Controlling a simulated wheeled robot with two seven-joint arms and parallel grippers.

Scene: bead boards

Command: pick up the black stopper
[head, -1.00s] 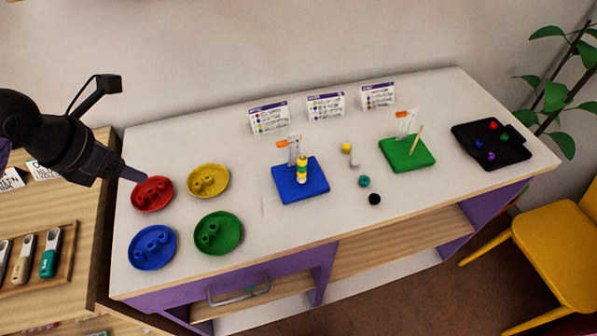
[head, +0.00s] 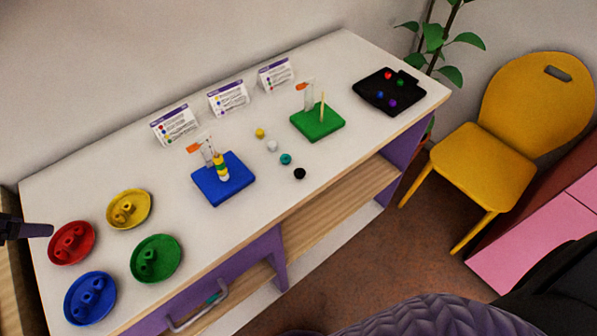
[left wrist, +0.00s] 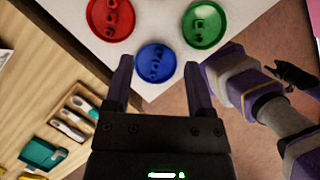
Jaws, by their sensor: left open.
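The black stopper (head: 299,174) lies on the white table (head: 330,220) near its front edge, to the right of the blue board (head: 224,190). It is the nearest in a loose row with a teal bead (head: 286,159), a white bead (head: 272,146) and a yellow bead (head: 260,133). My left gripper (head: 40,230) shows only at the left edge of the head view, far from the stopper. In the left wrist view the left gripper (left wrist: 155,75) is open and empty, with the blue dish (left wrist: 156,62) beyond its fingers.
Red (head: 71,243), yellow (head: 129,208), green (head: 156,258) and blue (head: 90,298) dishes stand on the table's left part. The green board (head: 317,122) has a bare peg. A black tray (head: 388,90) holds several beads. A yellow chair (head: 490,160) stands at right.

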